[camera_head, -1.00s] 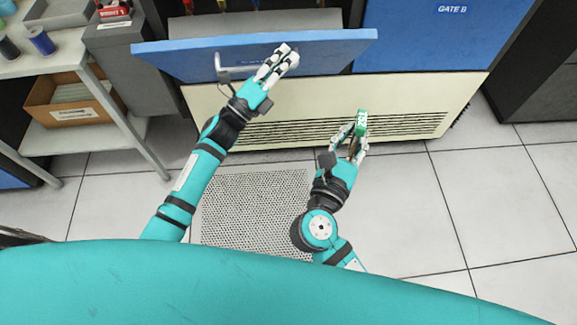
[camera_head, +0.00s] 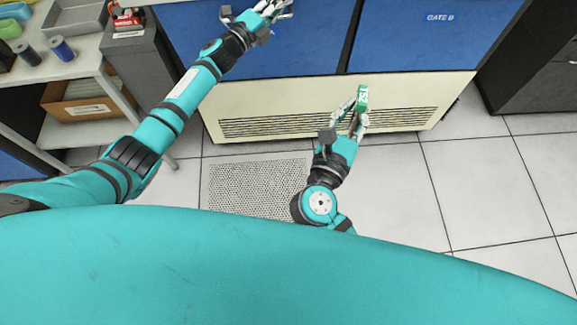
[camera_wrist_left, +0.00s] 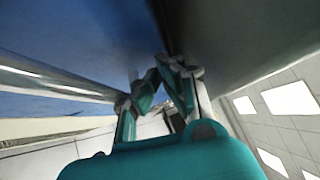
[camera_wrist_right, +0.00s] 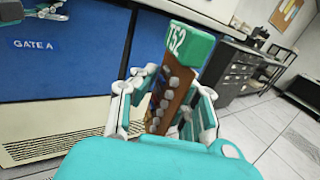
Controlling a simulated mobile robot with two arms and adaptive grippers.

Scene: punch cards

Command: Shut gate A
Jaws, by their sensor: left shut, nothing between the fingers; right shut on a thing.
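Gate A (camera_head: 305,48) is the blue panel on the left of the cabinet; its label shows in the right wrist view (camera_wrist_right: 34,44). It stands upright and looks level with gate B (camera_head: 430,35). My left gripper (camera_head: 274,8) is shut and empty at the top of gate A, by its front; whether it touches the panel I cannot tell. The gate's handle is not clearly visible in the head view. My right gripper (camera_head: 356,112) is shut on a brown piece with a green head (camera_head: 362,94), marked T52 in the right wrist view (camera_wrist_right: 188,46).
A light shelf unit (camera_head: 75,72) with spools and a cardboard box (camera_head: 85,101) stands at the left, beside a grey cabinet (camera_head: 145,55). A cream vented base (camera_head: 290,100) runs below the gates. The tiled floor (camera_head: 480,190) at the right is clear.

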